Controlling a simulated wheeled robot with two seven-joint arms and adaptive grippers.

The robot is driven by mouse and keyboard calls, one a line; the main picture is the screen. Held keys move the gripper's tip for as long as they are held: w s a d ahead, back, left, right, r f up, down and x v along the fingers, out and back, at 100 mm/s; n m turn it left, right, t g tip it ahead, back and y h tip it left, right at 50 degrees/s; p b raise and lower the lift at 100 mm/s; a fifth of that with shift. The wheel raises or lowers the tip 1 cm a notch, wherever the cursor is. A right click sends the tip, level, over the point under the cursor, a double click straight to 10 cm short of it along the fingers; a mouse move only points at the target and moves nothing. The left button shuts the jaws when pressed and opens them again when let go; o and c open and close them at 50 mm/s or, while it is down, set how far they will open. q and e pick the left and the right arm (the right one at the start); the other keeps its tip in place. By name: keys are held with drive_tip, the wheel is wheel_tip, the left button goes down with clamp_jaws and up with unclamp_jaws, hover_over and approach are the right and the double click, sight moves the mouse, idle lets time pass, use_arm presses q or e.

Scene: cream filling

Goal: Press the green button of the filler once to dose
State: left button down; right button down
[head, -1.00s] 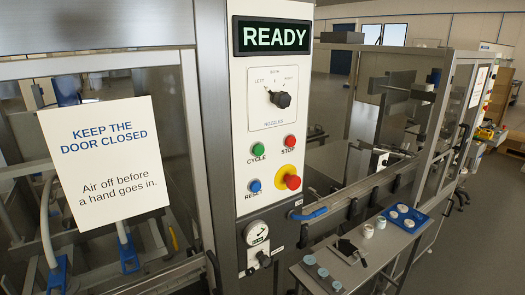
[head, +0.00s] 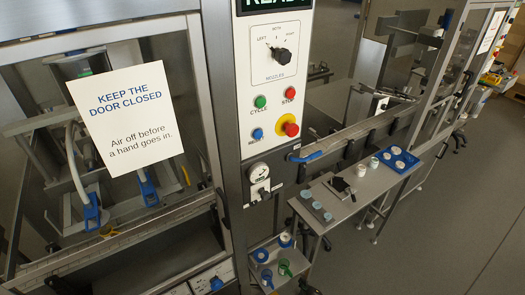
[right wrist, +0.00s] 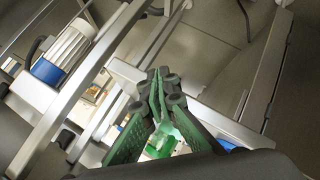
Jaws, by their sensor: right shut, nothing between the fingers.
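The green button (head: 260,101), labelled CYCLE, is on the white control panel of the filler (head: 277,75) in the head view. Nothing covers it there. The red STOP button (head: 290,94) is to its right. The blue RESET button (head: 257,134) and a red knob on a yellow base (head: 287,126) are below. The display (head: 274,4) is cut off by the top edge. In the right wrist view my right gripper (right wrist: 159,75) has its green fingers shut together, empty. I cannot make out the green button in that view. My left gripper is not in view.
A door sign (head: 126,115) hangs left of the panel. A gauge (head: 259,172) is below the buttons. A side table (head: 320,227) with small cups and a blue tray (head: 415,162) stands at right. Metal bars and a blue-and-white cylinder (right wrist: 62,50) surround the right gripper.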

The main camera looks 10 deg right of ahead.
sight(261, 102)
drive_tip(key=w+a+r+n+t+p, duration=0.2)
drive_tip(key=w+r, duration=0.2)
drive_tip(key=r, duration=1)
drive_tip(key=w+a+r+n+t+p, duration=0.1)
drive_tip(key=w+a+r+t+p, duration=0.3)
drive_tip(key=r, duration=1)
drive_tip(key=w+d+r+n+t+p, duration=0.15)
drive_tip(key=w+r, duration=0.35)
drive_tip(key=r, duration=0.9)
drive_tip(key=s+a+r+n+t+p, duration=0.2)
drive_tip(key=s+r, duration=0.1)
drive_tip(key=r, duration=1.1)
drive_tip(key=s+a+r+n+t+p, duration=0.1)
drive_tip(key=s+a+r+t+p, duration=0.1)
drive_tip(key=r, duration=1.2)
drive_tip(key=s+a+r+n+t+p, duration=0.2)
drive_tip(key=s+a+r+t, duration=0.1)
drive_tip(key=r, duration=1.2)
drive_tip(key=s+t, duration=0.1)
drive_tip(key=s, duration=0.1)
drive_tip(key=shift+s+n, duration=0.3)
drive_tip(key=shift+n, duration=0.05)
drive_tip(key=shift+t, duration=0.25)
drive_tip(key=w+a+b, duration=0.1)
drive_tip(key=w+a, duration=0.2)
drive_tip(key=w, duration=0.5)
drive_tip(key=shift+w, duration=0.15)
